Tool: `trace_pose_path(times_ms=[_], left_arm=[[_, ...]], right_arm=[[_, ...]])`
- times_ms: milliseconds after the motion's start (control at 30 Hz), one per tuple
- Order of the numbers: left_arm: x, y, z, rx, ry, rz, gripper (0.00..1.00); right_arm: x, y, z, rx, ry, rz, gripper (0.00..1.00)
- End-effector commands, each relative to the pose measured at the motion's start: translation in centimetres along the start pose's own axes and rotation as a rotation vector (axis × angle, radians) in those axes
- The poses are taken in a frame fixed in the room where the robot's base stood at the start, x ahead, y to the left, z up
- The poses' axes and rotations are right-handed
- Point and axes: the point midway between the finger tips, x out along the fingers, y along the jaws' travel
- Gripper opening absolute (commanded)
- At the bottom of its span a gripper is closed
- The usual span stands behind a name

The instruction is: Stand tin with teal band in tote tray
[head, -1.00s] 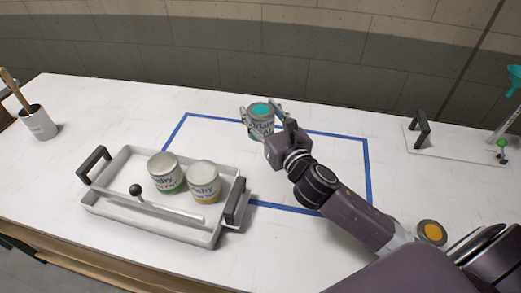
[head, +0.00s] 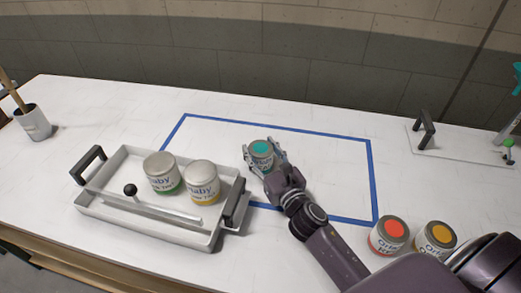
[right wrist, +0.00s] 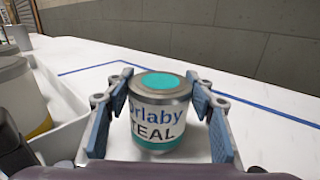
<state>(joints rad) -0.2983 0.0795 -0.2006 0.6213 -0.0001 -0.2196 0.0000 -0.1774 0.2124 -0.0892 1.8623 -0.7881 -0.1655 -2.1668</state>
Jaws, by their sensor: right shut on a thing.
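The tin with the teal band (head: 262,152) has a teal lid spot and is upright between the fingers of my right gripper (head: 264,160). In the right wrist view the tin (right wrist: 160,112) reads "TEAL" and stands between the two finger pads (right wrist: 163,115). My right gripper is shut on it, inside the blue outline, to the right of the tote tray (head: 150,222). I cannot tell whether the tin touches the table. The tray holds a green-banded tin (head: 162,174) and a yellow-banded tin (head: 202,183), both upright. My left gripper is not in view.
The tray has dark handles at its ends, the nearer one (head: 236,202) between tray and gripper. A brush pot (head: 34,122) stands far left. The blue outline (head: 375,185) is otherwise mostly clear.

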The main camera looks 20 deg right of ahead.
Motion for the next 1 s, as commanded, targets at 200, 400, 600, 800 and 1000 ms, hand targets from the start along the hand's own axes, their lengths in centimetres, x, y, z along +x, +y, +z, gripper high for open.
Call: trace_pose_path(times_ms=[200, 400, 600, 800, 1000], left_arm=[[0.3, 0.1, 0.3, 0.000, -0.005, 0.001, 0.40], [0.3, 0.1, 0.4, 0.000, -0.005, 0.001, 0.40], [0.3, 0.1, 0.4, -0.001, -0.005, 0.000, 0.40], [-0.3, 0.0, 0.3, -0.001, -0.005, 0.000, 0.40], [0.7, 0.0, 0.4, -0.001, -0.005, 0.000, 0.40]], right_arm=[[0.0, 0.0, -0.2, 0.000, -0.001, 0.000, 0.22], [0.0, 0.0, -0.3, 0.000, 0.000, 0.000, 0.66], [0.0, 0.0, -0.3, 0.000, 0.000, 0.000, 0.67], [0.0, 0.0, 0.4, 0.000, -0.001, 0.000, 0.67], [-3.1, 0.0, -0.2, -0.001, 0.002, 0.001, 0.67]])
